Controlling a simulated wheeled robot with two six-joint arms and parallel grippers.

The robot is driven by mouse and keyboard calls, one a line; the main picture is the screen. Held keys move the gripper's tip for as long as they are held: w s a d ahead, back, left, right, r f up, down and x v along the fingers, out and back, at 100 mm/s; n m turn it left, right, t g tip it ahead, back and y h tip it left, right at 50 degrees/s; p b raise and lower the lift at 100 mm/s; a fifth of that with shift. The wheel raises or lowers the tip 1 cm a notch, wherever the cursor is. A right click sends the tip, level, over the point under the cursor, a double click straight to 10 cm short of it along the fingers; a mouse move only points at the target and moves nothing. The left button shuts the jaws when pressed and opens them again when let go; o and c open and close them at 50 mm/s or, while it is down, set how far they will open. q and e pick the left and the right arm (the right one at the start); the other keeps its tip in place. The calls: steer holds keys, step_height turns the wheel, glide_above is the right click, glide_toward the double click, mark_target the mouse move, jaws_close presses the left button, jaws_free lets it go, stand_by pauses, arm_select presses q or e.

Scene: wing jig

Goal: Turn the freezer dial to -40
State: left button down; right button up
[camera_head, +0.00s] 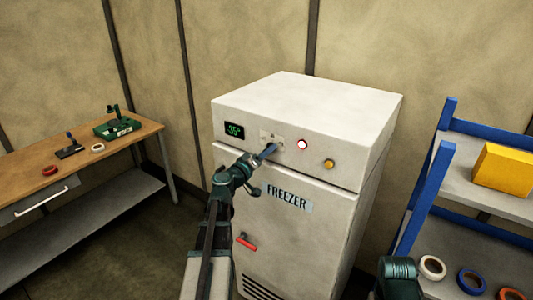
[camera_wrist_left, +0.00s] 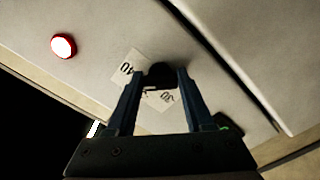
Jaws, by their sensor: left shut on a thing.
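The white freezer (camera_head: 275,245) stands in the middle of the head view. Its front panel has a small display (camera_head: 234,130) with green digits that look like -35. The dial sits right of the display, mostly hidden by my left gripper (camera_head: 269,151) in the head view. In the left wrist view the dark dial (camera_wrist_left: 160,75) is between the two fingertips of my left gripper (camera_wrist_left: 158,84), which is shut on it. Pale labels marked 40 (camera_wrist_left: 127,68) and 30 (camera_wrist_left: 165,98) show around the dial. My right gripper is not in view.
A red-lit white button (camera_head: 302,145) and a yellow knob (camera_head: 329,164) are right of the dial. A red handle (camera_head: 246,242) is on the door. A wooden bench (camera_head: 90,165) stands left, a blue-framed shelf (camera_head: 425,200) right. My right arm shows at bottom right.

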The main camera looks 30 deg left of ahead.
arm_select(q)
steer(key=shift+f, duration=0.1)
stand_by(0.5)
steer(key=shift+c, duration=1.4)
jaws_free()
steer(key=shift+s, duration=0.1)
steer(key=s+a, duration=0.1)
steer(key=s, duration=1.2)
steer(key=shift+s, duration=0.35)
